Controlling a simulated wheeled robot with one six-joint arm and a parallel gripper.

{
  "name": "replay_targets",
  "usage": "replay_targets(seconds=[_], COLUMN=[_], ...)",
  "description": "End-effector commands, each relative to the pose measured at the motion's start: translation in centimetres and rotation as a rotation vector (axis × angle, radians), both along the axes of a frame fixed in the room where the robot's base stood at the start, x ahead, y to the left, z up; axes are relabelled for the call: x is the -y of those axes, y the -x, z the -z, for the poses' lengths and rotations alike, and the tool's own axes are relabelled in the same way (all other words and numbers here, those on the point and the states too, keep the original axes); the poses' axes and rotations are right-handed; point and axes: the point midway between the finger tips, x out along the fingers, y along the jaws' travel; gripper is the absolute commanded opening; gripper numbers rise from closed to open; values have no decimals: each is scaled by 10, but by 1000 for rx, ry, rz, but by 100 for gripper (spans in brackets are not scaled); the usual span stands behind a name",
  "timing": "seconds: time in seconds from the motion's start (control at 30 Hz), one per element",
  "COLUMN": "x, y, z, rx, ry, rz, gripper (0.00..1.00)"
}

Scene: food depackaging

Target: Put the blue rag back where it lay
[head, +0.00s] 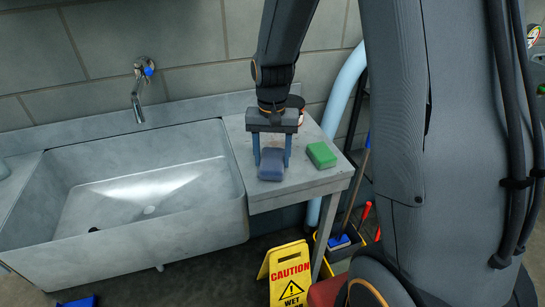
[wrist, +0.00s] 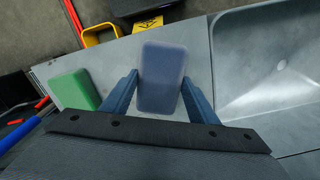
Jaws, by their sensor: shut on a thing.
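The blue rag (head: 271,168) looks like a folded, rounded blue-grey block. It is at the metal counter (head: 270,197) right of the sink, near its front left part. My gripper (head: 272,161) points down over it, with one blue finger on each side. In the wrist view the rag (wrist: 162,78) lies between the two fingertips of my gripper (wrist: 160,92), and my gripper is shut on it. I cannot tell whether the rag's underside touches the counter.
A green sponge-like block (head: 321,155) lies on the counter right of the rag. The sink basin (head: 125,190) is at left, below a wall tap (head: 139,90). A round container (head: 295,108) stands behind my gripper. A yellow caution sign (head: 287,268) stands on the floor in front.

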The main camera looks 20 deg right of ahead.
Motion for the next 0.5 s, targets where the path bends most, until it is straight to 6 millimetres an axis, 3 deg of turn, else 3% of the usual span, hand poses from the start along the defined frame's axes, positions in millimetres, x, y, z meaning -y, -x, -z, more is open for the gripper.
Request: replay_targets(seconds=[0.4,0.43,0.5], x=[0,0,0], y=[0,0,0], z=[9,9,9], rx=[0,0,0], ry=[0,0,0], rz=[0,0,0], gripper=[28,56,67])
